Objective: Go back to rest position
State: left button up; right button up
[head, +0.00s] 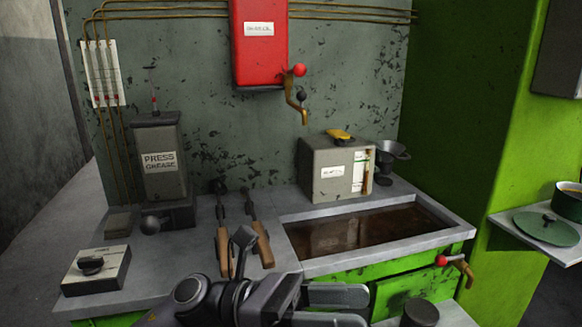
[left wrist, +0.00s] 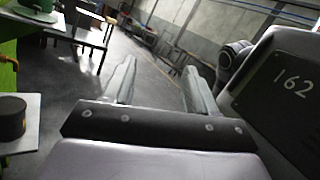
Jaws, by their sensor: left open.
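My left gripper (head: 366,308) is at the bottom centre of the head view, in front of the bench. Its two fingers point right and stand apart with nothing between them. In the left wrist view the gripper (left wrist: 160,66) is also open and empty, with the floor beyond it. My right gripper shows in neither view.
The grey bench (head: 185,260) holds two wooden-handled tools (head: 262,243), a press grease dispenser (head: 160,160), a switch box (head: 96,270) and a grey box (head: 335,170). A trough of brown liquid (head: 365,228) is set at right. A dark cylinder (head: 420,314) stands below it.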

pick_arm(q)
jog(key=w+a+f+n+t+y+p, duration=0.1)
jog(key=w+a+f+n+t+y, duration=0.25)
jog(key=n+t, duration=0.65)
jog(key=w+a+f+n+t+y+p, duration=0.15)
jog(key=a+f+n+t, duration=0.3)
jog(key=n, duration=0.95)
jog(key=w+a+f+n+t+y+p, duration=0.1)
jog(key=w+a+f+n+t+y, duration=0.3)
jog(key=n+t, duration=0.6)
jog(key=s+a+f+n+g+y+p, duration=0.1)
jog(key=s+a+f+n+g+y, duration=0.3)
jog(key=s+a+f+n, duration=0.3)
jog(key=s+a+f+n+g+y+p, duration=0.1)
jog(key=s+a+f+n+g+y, duration=0.3)
jog(key=s+a+f+n, duration=0.3)
notch_tip(320, 180, down, 5)
jog(key=s+n+g, duration=0.1)
jog(key=s+n, duration=0.1)
jog(key=n, duration=0.1)
jog(key=shift+s+y, duration=0.25)
jog(key=shift+y, duration=0.15)
